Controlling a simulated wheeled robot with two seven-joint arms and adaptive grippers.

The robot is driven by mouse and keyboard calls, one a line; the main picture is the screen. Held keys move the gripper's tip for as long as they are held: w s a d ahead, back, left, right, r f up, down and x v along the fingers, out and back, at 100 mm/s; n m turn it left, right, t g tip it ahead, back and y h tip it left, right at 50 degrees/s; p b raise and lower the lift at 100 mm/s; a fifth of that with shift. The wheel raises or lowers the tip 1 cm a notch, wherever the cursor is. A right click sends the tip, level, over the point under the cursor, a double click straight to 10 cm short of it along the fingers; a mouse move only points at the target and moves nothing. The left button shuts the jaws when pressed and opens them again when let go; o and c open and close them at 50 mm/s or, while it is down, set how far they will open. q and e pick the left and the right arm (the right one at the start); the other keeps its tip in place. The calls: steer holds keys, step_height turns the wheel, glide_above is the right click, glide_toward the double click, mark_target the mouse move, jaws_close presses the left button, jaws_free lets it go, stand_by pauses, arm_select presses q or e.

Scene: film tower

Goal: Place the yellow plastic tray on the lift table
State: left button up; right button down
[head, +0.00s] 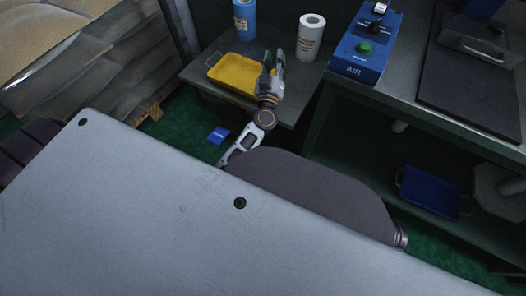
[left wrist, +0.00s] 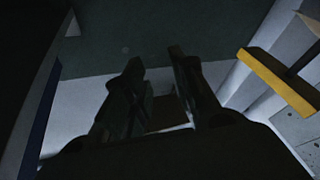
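The yellow plastic tray (head: 232,73) lies flat on a low dark grey table (head: 200,68) in the head view. My left gripper (head: 273,59) is just right of the tray, near its right end. Its two fingers stand apart with nothing visible between them. I cannot tell whether a finger touches the tray. In the left wrist view the fingers (left wrist: 157,60) are also apart. A yellow strip (left wrist: 280,82) shows at the right there; I cannot tell what it belongs to. I cannot surely make out which surface is the lift table. My right gripper is not in view.
A blue can (head: 244,18) and a white roll (head: 311,36) stand behind the tray. A blue AIR box (head: 366,45) sits on the bench at right. A blue tray (head: 430,192) is on its lower shelf. Wrapped stacks (head: 80,60) stand left.

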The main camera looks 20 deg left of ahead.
arm_select(q)
steer(key=s+d+f+m+g+h, duration=0.6)
steer(key=s+d+f+m+h, duration=0.5)
steer(key=d, duration=0.3)
steer(key=s+a+f+g+y, duration=0.1)
steer(key=s+f+g, duration=0.3)
steer(key=s, duration=0.5)
steer(key=s+a+f+n+g+y, duration=0.1)
steer(key=s+a+f+g, duration=0.2)
steer(key=s+f+g, duration=0.2)
steer(key=s+f, duration=0.2)
steer(key=s, duration=0.2)
steer(key=shift+s+a+g+y, duration=0.15)
steer(key=shift+s+g+y, duration=0.15)
steer(key=shift+a, duration=0.15)
